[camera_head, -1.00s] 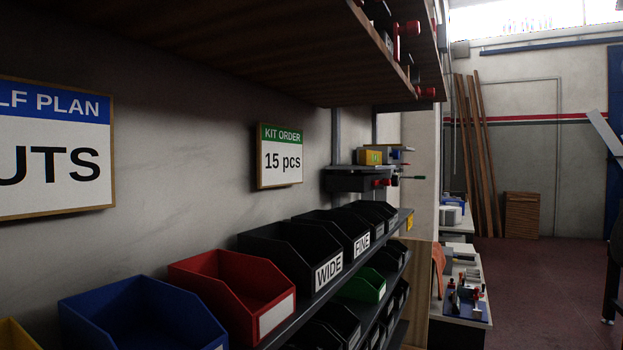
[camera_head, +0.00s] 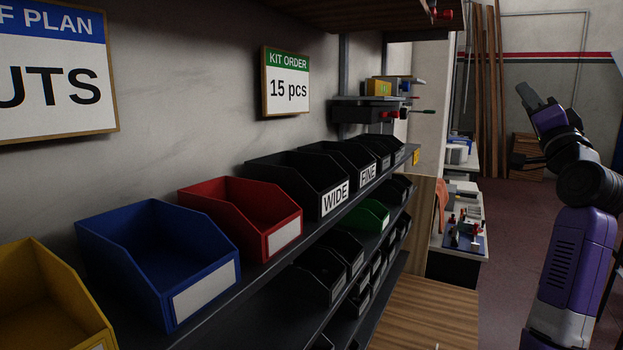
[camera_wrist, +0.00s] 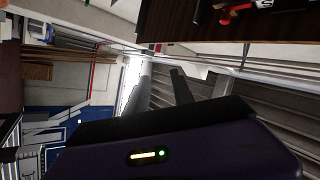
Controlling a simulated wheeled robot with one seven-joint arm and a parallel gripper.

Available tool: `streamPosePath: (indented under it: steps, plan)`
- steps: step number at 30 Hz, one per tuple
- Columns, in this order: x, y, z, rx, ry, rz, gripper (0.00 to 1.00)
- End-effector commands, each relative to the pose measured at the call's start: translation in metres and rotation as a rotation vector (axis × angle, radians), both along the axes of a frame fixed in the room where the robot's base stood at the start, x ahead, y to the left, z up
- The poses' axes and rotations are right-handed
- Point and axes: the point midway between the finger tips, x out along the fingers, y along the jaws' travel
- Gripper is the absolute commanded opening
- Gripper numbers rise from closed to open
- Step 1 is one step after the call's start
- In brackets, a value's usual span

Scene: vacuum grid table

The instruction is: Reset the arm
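My arm stands raised at the right side of the head view. Its gripper (camera_head: 534,98) points up and to the left, in the air to the right of the shelving and apart from it. The wrist view shows the two dark fingers (camera_wrist: 162,88) spread with a gap between them and nothing held. The wrist is turned so that the room appears sideways in that view.
A shelf carries a yellow bin (camera_head: 40,300), blue bin (camera_head: 150,265), red bin (camera_head: 240,215) and several black bins (camera_head: 300,180). A wooden surface (camera_head: 430,315) lies low in front. A cluttered bench (camera_head: 462,240) stands farther back. Floor (camera_head: 510,235) shows clear right of it.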

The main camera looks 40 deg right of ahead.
Motion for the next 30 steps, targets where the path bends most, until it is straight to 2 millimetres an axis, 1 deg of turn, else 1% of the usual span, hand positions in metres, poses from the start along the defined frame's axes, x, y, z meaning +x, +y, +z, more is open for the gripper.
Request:
streamPosePath:
  steps: [1,2,3,5,6,8,9,11,12,14,15,17,18,22,23,24,26,27,29,30]
  plan:
    - [0.012,0.009,-0.031,-0.007,0.032,-0.019,0.29]
    - [0.016,0.015,-0.046,-0.018,0.046,-0.033,0.29]
    - [0.022,0.023,-0.065,-0.031,0.068,-0.05,0.29]
    - [0.029,0.037,-0.093,-0.051,0.101,-0.074,0.29]
    - [0.034,0.047,-0.111,-0.066,0.122,-0.087,0.29]
    - [0.04,0.064,-0.138,-0.087,0.158,-0.104,0.29]
    - [0.044,0.076,-0.155,-0.103,0.181,-0.113,0.29]
    - [0.047,0.095,-0.18,-0.126,0.216,-0.125,0.29]
    - [0.049,0.108,-0.197,-0.142,0.241,-0.131,0.29]
    - [0.052,0.129,-0.22,-0.167,0.275,-0.136,0.29]
    - [0.052,0.144,-0.235,-0.184,0.299,-0.139,0.29]
    - [0.052,0.166,-0.257,-0.21,0.335,-0.14,0.29]
    - [0.051,0.181,-0.271,-0.227,0.357,-0.137,0.29]
    - [0.045,0.232,-0.312,-0.285,0.431,-0.123,0.29]
    - [0.042,0.244,-0.321,-0.298,0.446,-0.118,0.29]
    - [0.039,0.26,-0.332,-0.316,0.467,-0.109,0.29]
    - [0.032,0.283,-0.348,-0.343,0.499,-0.093,0.29]
    - [0.027,0.299,-0.358,-0.359,0.52,-0.082,0.29]
    - [0.018,0.322,-0.372,-0.385,0.551,-0.062,0.29]
    - [0.012,0.337,-0.381,-0.401,0.57,-0.047,0.29]
